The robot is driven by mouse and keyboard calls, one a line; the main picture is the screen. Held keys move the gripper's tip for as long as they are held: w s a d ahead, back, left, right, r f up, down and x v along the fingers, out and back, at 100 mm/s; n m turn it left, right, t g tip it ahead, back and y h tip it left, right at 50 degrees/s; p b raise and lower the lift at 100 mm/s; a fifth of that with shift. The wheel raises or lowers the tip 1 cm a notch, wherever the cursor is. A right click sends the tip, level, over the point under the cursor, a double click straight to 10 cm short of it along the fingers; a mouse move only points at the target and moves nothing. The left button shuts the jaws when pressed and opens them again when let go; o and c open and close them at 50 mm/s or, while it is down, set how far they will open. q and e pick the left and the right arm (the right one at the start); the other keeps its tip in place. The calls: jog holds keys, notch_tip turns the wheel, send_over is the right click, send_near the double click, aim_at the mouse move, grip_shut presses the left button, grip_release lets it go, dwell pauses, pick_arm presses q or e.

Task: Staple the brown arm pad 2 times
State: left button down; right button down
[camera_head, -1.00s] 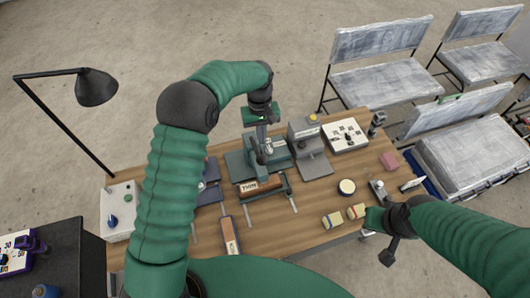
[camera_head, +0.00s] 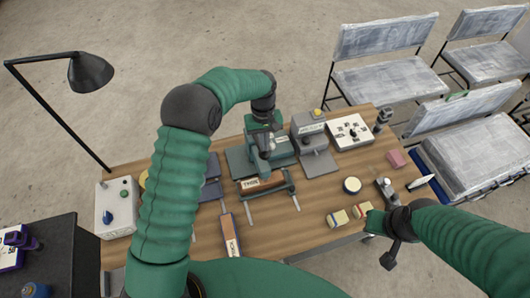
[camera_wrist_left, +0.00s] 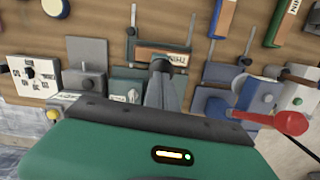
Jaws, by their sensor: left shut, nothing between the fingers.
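The brown arm pad (camera_head: 263,184), marked THIN, lies in a dark frame with two rods in front of a green stapling machine (camera_head: 283,148). The pad also shows in the left wrist view (camera_wrist_left: 170,52), partly covered by my fingers. My left gripper (camera_head: 264,147) points down over the machine's upper part, behind the pad. Its fingers (camera_wrist_left: 162,68) are together and empty; whether they touch the machine is unclear. My right gripper (camera_head: 375,222) is at the table's right front edge, by the small coloured blocks; its fingers are not clear.
A grey machine (camera_head: 312,140) stands right of the green one, beside a white panel (camera_head: 349,132). A blue machine (camera_head: 211,180) is left, half behind my arm. A round tin (camera_head: 352,185) and pink block (camera_head: 397,158) lie right. A lamp (camera_head: 90,72) stands left.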

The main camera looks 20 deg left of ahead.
pick_arm(q)
jog(key=shift+a, duration=0.1)
jog(key=shift+w+f, duration=0.1)
jog(key=shift+f, duration=0.1)
jog(key=f+b, duration=0.1)
jog(key=f, duration=0.1)
jog(key=f+b, duration=0.1)
jog(key=f, duration=0.1)
jog(key=shift+s+d+b, duration=0.2)
jog(key=shift+b, duration=0.1)
jog(key=shift+w, duration=0.15)
jog(key=shift+a, duration=0.15)
jog(key=shift+w+a+r+p, duration=0.25)
jog(key=shift+w+a, duration=0.05)
jog(key=shift+w, duration=0.2)
jog(key=shift+w+a+r+p, duration=0.2)
jog(key=shift+w+a, duration=0.05)
jog(key=shift+w, duration=0.25)
jog(key=shift+w+a, duration=0.15)
jog(key=shift+w, duration=0.25)
